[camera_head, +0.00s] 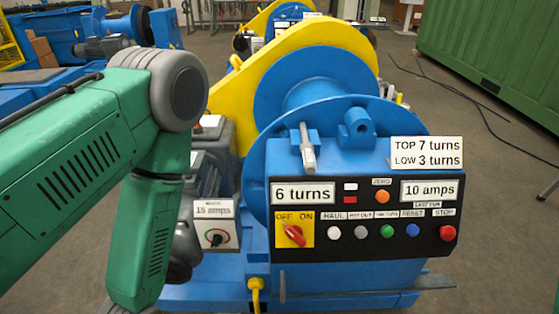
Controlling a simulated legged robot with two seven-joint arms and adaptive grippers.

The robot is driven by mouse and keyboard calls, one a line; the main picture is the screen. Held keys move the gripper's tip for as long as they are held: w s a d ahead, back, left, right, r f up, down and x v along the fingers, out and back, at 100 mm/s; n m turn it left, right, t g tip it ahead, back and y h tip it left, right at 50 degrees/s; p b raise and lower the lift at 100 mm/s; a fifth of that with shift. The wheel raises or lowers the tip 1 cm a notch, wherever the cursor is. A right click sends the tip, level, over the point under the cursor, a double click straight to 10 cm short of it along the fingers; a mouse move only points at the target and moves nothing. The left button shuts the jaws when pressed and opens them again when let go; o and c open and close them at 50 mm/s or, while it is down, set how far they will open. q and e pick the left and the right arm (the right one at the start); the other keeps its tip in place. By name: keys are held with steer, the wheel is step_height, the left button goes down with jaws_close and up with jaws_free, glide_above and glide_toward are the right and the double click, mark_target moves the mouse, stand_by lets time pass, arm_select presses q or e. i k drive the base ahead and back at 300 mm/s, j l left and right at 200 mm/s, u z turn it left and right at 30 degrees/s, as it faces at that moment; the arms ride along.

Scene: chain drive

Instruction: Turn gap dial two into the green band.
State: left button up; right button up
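No dial labelled as gap dial two can be made out. The one dial in view is a small white dial plate (226,235) with a dark knob (216,241) and small red and green marks. It sits left of the black control panel, under a "15 amps" sign (214,209). Which mark the knob points at is too small to tell. My green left arm comes in from the left and bends down left of the dial. Its gripper is below the picture edge. My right arm and gripper are not in view.
A blue and yellow winch (310,85) fills the middle. Its black panel (345,258) has a red OFF/ON switch (293,235), several coloured buttons and displays reading "6 turns" and "10 amps". A green container (490,50) stands back right. Cables lie on open floor.

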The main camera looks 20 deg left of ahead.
mark_target(218, 239)
steer(key=u, duration=1.1)
